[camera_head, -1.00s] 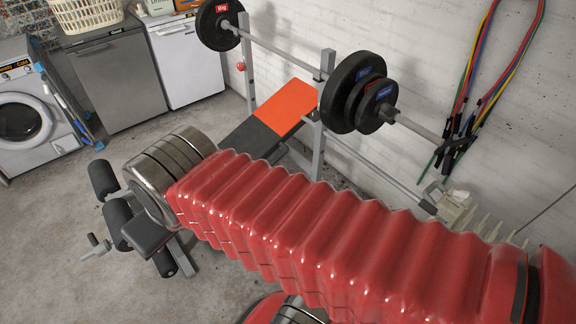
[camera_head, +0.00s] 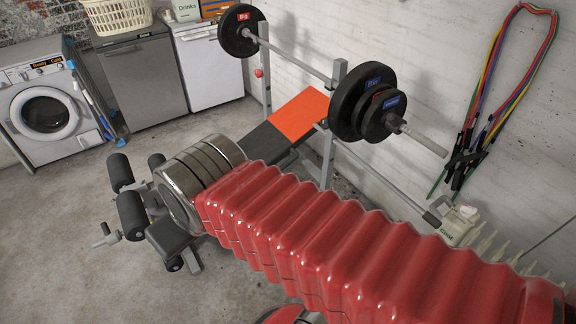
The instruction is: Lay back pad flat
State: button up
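The weight bench stands against the white brick wall. Its back pad (camera_head: 298,114) is orange at the upper end and black lower down, and appears tilted up toward the barbell rack. The black seat end (camera_head: 168,236) and foam leg rollers (camera_head: 131,214) show at the left. My red ribbed arm crosses the picture from lower right and hides the middle of the bench. My gripper is not seen; the arm's visible far end is a banded metal joint beside the bench.
A barbell with black plates (camera_head: 361,100) rests on the grey rack uprights (camera_head: 329,150) above the pad. Resistance bands (camera_head: 490,100) hang on the wall. A washing machine (camera_head: 45,112) and grey cabinet (camera_head: 145,85) stand at the back left. The concrete floor at left is clear.

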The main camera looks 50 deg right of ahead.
aim_at(279, 136)
jog(key=z, duration=0.7)
jog(key=i, duration=1)
jog(key=z, duration=0.05)
